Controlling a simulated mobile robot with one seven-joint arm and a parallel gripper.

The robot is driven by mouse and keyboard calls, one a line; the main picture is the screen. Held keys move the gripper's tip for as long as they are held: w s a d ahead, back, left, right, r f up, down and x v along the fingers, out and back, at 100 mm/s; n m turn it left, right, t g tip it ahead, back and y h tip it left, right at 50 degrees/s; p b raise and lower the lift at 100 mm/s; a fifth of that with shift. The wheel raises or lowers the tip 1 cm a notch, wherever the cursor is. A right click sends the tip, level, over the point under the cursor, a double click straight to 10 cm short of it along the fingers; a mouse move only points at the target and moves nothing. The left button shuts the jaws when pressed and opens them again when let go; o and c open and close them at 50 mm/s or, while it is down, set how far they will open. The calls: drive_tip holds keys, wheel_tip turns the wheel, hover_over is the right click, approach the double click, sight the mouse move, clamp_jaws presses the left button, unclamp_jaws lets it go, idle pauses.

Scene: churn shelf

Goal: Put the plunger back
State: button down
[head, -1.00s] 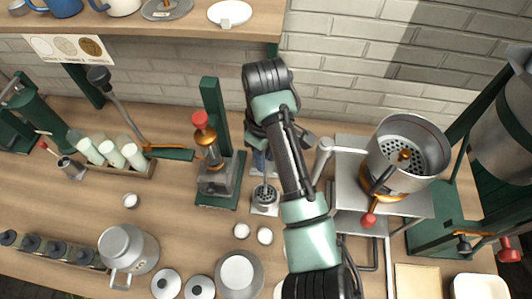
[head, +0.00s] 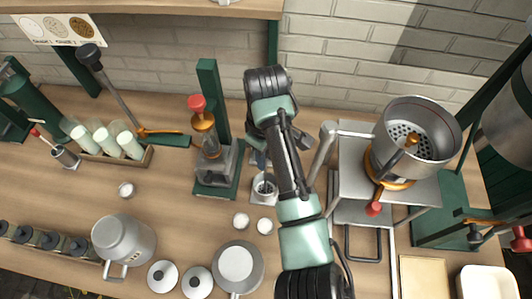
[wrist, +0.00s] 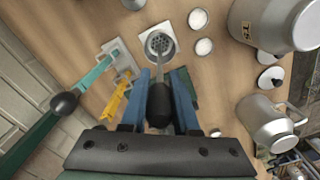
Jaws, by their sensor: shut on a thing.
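My gripper (wrist: 160,95) is shut on the dark knob of the plunger (wrist: 159,112). The plunger's thin rod runs from the jaws to a grey perforated disc at its far end. In the wrist view the disc lies over a pale square plate (wrist: 170,28). In the head view my arm and gripper (head: 259,146) hide the knob and most of the rod. There the plate (head: 254,199) shows just left of my arm, with the disc end over it. I cannot tell whether the disc touches the plate.
A green stand with a red-knobbed press (head: 213,178) is close left. A perforated pot (head: 435,108) stands on a metal frame at right. Two small white dishes (head: 241,220) lie in front of the plate, and a grey pan (head: 238,264) lies nearer. The wall is behind.

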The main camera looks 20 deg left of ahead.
drive_tip(key=c, duration=0.6)
unclamp_jaws()
